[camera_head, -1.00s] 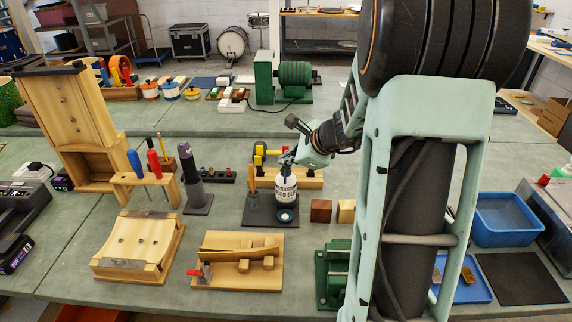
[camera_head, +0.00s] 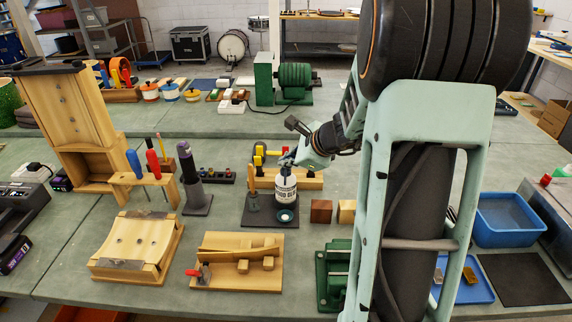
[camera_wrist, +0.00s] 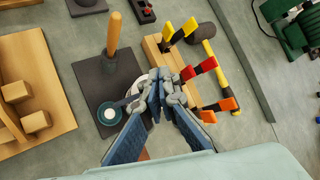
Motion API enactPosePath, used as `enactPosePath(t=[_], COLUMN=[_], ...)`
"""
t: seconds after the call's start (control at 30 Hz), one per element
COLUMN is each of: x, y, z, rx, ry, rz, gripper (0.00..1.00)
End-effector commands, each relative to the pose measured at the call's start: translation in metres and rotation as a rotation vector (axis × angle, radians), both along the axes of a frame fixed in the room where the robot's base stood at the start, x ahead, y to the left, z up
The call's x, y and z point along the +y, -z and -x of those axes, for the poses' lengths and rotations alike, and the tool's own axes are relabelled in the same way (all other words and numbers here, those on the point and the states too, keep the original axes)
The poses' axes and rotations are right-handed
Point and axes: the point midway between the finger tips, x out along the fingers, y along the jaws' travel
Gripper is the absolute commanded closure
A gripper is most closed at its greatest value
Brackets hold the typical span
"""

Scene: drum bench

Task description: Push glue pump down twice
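The glue bottle (camera_head: 286,192) stands upright on a dark mat (camera_head: 258,218) in the head view; it is white and dark with a lettered label. My gripper (camera_head: 287,161) points down at its top, where the pump head is hidden by the fingers. In the wrist view my gripper (camera_wrist: 158,100) has its two blue-padded fingers close together at the tips, apparently shut with nothing between them. Part of the white bottle (camera_wrist: 141,86) shows behind the fingers. Whether the fingertips touch the pump cannot be told.
A wooden-handled tool (camera_wrist: 113,35) stands on the mat close to the bottle. A small round dish (camera_wrist: 109,113) sits in front of it. Wooden blocks (camera_head: 321,211) stand to the right, and a wooden jig (camera_head: 238,262) in front.

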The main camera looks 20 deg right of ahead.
Motion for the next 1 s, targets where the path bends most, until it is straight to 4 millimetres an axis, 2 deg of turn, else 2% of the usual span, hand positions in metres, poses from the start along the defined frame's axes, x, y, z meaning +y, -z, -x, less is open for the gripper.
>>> enactPosePath(t=[0.03, 0.47, 1.0], x=[0.000, -0.001, -0.001], y=[0.005, -0.003, -0.060], z=[0.003, 0.002, 0.001], rx=[0.013, 0.009, 0.004], ry=[0.001, 0.001, -0.001], rz=[0.000, 0.001, 0.001], gripper=[1.00, 1.00, 1.00])
